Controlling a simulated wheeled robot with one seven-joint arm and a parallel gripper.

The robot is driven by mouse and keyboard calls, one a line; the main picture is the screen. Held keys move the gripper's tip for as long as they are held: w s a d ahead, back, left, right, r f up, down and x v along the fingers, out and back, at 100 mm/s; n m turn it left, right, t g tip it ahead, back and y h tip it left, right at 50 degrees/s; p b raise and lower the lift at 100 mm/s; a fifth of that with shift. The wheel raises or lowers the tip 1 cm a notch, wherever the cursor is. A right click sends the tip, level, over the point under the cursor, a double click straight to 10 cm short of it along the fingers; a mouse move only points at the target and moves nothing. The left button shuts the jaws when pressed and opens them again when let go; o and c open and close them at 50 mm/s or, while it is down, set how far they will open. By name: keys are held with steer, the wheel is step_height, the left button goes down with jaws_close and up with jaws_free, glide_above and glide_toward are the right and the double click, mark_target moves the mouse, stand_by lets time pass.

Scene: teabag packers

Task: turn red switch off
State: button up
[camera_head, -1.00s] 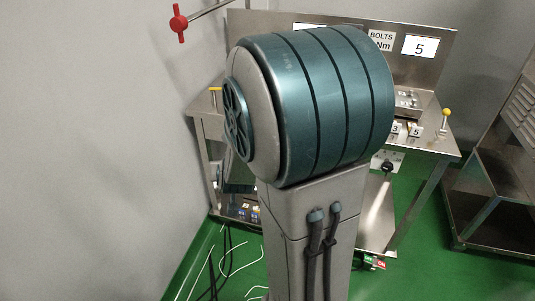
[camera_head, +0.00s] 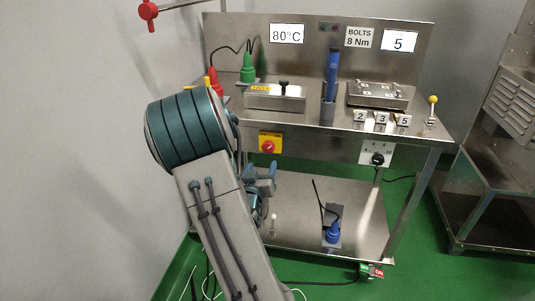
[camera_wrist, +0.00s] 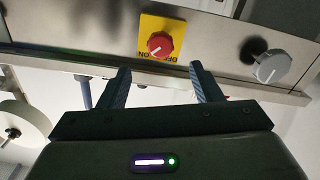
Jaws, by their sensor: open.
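The red switch (camera_head: 267,146) is a round red knob on a yellow plate on the bench's front panel. In the wrist view the red knob (camera_wrist: 160,44) is just beyond the fingertips, between them and slightly above. The yellow plate (camera_wrist: 176,27) carries ON and OFF lettering, partly hidden by the knob. My gripper (camera_wrist: 155,75) is open and empty, its two fingers apart below the knob and not around it. In the head view my arm hides part of the bench, and my gripper (camera_head: 262,180) shows below the switch.
A grey dial (camera_wrist: 270,66) is right of the switch on the same panel. The steel bench (camera_head: 330,129) holds a blue tool (camera_head: 333,75), a metal box (camera_head: 275,97) and numbered blocks (camera_head: 381,118). A blue plug (camera_head: 332,232) stands on the lower shelf.

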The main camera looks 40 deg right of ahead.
mark_target(268, 150)
steer(key=b+x, duration=0.1)
steer(key=x, duration=0.9)
steer(key=shift+a, duration=0.1)
steer(key=c, duration=1)
